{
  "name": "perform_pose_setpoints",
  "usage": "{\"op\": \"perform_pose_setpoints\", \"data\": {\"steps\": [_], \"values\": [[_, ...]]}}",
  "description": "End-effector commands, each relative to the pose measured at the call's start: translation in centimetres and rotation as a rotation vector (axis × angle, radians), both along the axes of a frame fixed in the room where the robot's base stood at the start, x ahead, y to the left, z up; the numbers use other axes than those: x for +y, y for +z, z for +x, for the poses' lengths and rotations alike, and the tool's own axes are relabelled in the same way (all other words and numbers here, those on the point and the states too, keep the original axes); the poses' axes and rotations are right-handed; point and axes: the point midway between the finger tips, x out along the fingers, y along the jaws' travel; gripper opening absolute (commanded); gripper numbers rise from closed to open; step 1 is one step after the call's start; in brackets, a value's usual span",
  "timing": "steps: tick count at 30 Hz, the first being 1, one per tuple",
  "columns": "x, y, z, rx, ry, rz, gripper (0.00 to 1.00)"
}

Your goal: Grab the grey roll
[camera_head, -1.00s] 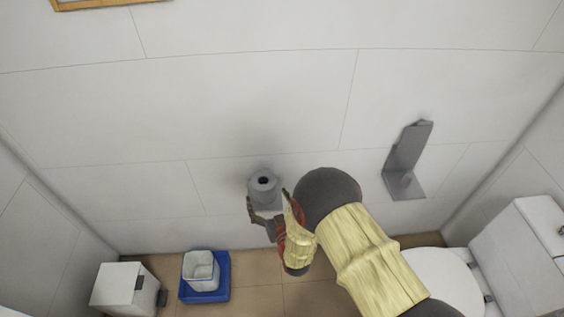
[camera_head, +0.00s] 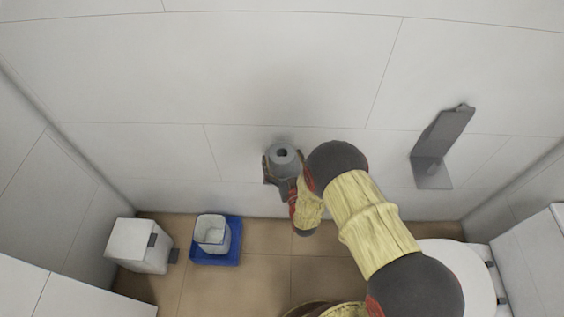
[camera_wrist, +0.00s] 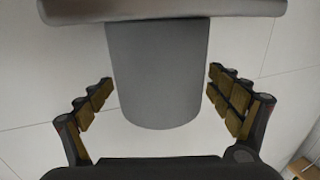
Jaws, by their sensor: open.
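The grey roll (camera_head: 283,157) stands upright close to the back wall in the head view, with a dark hole in its top. In the wrist view the roll (camera_wrist: 158,75) fills the middle of the picture. My gripper (camera_wrist: 160,95) is open, with one finger on each side of the roll. A gap shows between each finger and the roll, so neither seems to touch it. In the head view my gripper (camera_head: 281,175) is at the roll, partly hidden by the roll and my arm.
A grey angled bracket (camera_head: 437,150) is on the wall to the right. Below are a white box (camera_head: 138,246), a blue tray (camera_head: 216,258) with a white bin (camera_head: 211,234) in it, and a toilet (camera_head: 458,275) at the right. A grey flat piece (camera_wrist: 160,10) crosses the wrist view's top.

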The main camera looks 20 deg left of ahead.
Motion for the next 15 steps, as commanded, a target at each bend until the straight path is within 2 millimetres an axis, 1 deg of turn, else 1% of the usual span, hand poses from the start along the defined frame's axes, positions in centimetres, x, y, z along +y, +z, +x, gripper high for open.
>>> {"op": "perform_pose_setpoints", "data": {"steps": [2,8,15], "values": [[0.17,0.00,0.27,0.000,0.000,0.000,0.91],[0.18,0.08,0.29,0.000,0.000,0.000,0.91],[0.17,0.09,0.28,0.000,0.000,0.000,0.78]]}}
